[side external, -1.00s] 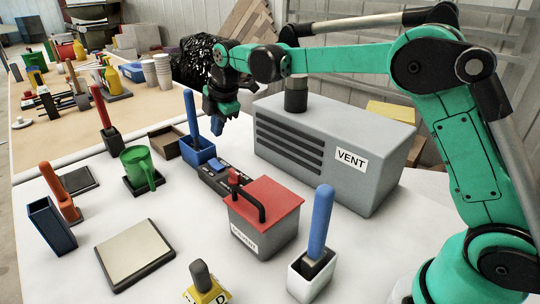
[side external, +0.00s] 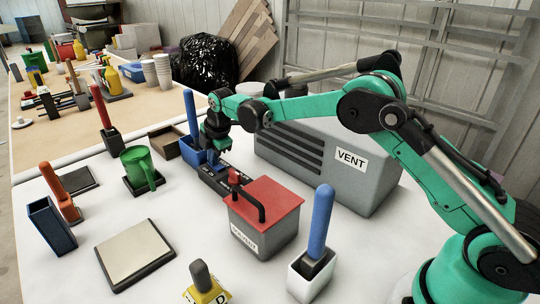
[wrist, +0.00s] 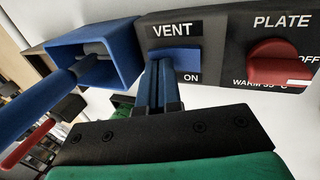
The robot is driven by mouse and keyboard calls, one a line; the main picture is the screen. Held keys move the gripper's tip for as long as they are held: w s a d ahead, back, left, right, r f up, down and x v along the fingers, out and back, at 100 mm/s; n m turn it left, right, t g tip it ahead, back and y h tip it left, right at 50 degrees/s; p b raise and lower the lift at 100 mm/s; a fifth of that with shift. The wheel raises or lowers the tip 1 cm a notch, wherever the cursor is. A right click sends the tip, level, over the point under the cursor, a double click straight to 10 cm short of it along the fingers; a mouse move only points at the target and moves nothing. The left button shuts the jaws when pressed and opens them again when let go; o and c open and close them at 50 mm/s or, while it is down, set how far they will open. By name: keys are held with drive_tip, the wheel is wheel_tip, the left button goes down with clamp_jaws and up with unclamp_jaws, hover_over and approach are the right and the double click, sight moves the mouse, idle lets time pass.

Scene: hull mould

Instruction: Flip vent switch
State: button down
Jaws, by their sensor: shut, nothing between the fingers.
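The vent switch (wrist: 187,60) is a blue rocker on a dark control panel, under the word VENT and above the word ON. The panel (side external: 210,184) lies on the white table between the blue holder and the red-lidded solvent box. My gripper (wrist: 163,64) is shut and empty, its blue fingertips at the left part of the switch in the wrist view. I cannot tell whether they touch it. In the side view my gripper (side external: 212,157) is low over the panel's far end and hides the switch. The grey vent unit (side external: 300,150) stands behind.
A red PLATE knob (wrist: 280,62) sits right of the switch. A blue holder (wrist: 95,58) with a blue-handled tool stands close left. The solvent box (side external: 262,222) with a black handle is in front. A green mug (side external: 137,170) is farther left.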

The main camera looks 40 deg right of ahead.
drive_tip(key=shift+w+f, duration=0.1)
drive_tip(key=shift+f, duration=0.05)
drive_tip(key=shift+s, duration=0.8)
drive_tip(key=v, duration=1.4)
drive_tip(key=shift+s, duration=0.1)
